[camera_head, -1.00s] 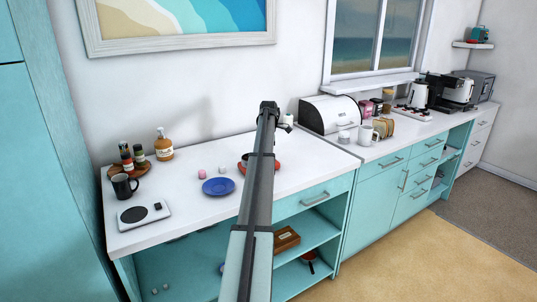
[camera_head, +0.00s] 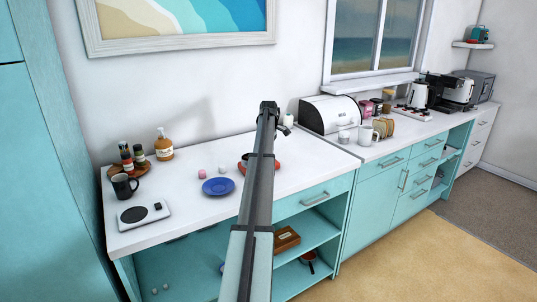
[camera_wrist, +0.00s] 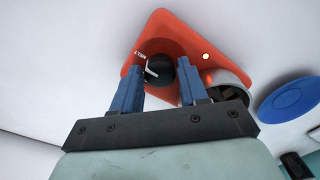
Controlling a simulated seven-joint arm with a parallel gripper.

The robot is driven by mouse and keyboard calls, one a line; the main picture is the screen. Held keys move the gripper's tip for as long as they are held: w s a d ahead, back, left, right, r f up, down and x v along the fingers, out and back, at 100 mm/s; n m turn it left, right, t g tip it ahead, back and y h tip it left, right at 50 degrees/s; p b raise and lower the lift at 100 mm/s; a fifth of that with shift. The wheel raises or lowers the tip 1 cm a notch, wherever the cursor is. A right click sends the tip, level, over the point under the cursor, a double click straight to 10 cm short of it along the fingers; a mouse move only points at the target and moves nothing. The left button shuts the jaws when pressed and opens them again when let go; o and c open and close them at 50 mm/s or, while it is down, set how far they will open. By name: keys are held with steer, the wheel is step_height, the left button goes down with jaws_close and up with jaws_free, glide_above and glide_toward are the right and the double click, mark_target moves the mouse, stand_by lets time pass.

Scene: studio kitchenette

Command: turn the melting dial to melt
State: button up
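The melting device has an orange-red base (camera_wrist: 180,30), seen in the wrist view, with a black dial (camera_wrist: 161,71) and a small white label reading MELT (camera_wrist: 140,56). A white mark on the dial's left side lies near the label; I cannot tell whether it lines up. A grey pot (camera_wrist: 228,86) with dark contents sits on the base to the right. My gripper (camera_wrist: 159,76) is open, its blue fingers on either side of the dial; contact is unclear. In the head view, my arm hides the gripper and most of the red base (camera_head: 243,164).
A blue plate (camera_head: 218,187) lies left of the device, with small pink (camera_head: 202,173) and white items behind it. Farther left are a white hot plate (camera_head: 145,214), dark mug (camera_head: 123,186) and bottle (camera_head: 164,147). A bread box (camera_head: 328,115) stands to the right.

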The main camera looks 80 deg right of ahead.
steer(key=shift+o, duration=1.4)
step_height(320, 180, up, 14)
steer(key=shift+f, duration=0.1)
